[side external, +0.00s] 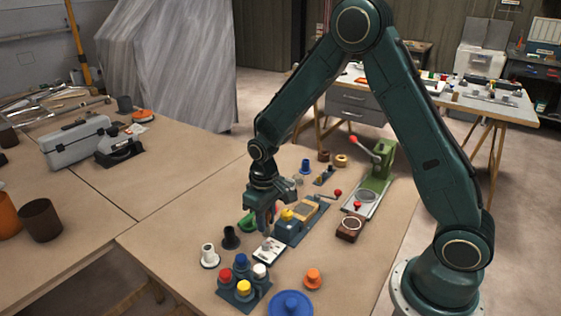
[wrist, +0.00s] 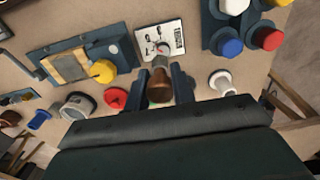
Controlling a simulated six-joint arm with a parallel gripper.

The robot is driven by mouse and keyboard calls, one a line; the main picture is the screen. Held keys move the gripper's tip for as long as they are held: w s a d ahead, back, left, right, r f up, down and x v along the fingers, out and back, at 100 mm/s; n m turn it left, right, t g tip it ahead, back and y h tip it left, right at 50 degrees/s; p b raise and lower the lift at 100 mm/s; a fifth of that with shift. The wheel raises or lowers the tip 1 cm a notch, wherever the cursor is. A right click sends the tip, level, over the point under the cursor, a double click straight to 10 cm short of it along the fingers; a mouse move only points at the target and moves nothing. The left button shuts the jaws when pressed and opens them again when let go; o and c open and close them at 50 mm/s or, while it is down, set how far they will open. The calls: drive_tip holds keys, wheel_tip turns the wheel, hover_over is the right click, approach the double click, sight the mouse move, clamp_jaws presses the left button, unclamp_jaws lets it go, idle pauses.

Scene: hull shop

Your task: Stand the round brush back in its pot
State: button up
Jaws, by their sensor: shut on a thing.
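My gripper (side external: 262,218) points down over the middle of the near table; its fingers also show in the wrist view (wrist: 160,82). It is shut on the round brush (wrist: 160,86), whose brown body shows between the fingers with a paler grey end towards the white card. In the side view the fingers mostly hide the brush. I cannot tell for certain which vessel is its pot. A green round thing (side external: 247,223) stands just behind and left of the fingers, partly hidden. A black flanged piece (side external: 230,238) and a white one (side external: 209,256) stand to the left.
A white card (side external: 268,251) lies just in front of the gripper. A blue block with a yellow knob (side external: 288,216) is close on the right. A dark rack of coloured caps (side external: 242,290), a blue disc (side external: 290,304) and an orange knob (side external: 313,278) stand in front. A green press (side external: 376,178) stands behind right.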

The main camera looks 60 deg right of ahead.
drive_tip(key=shift+w+d, duration=0.1)
idle(0.5)
drive_tip(key=w+d+m, duration=0.2)
drive_tip(key=w+d, duration=0.6)
drive_tip(key=d, duration=0.6)
drive_tip(key=w+d+r+m, duration=0.1)
drive_tip(key=d+m, duration=0.1)
drive_tip(key=d, duration=1.6)
drive_tip(key=shift+w+m, duration=0.15)
drive_tip(key=shift+m, duration=0.15)
drive_tip(key=shift+a+f, duration=0.1)
drive_tip(key=shift+f, duration=2.7)
drive_tip(key=shift+f, duration=0.6)
drive_tip(key=o, duration=0.7)
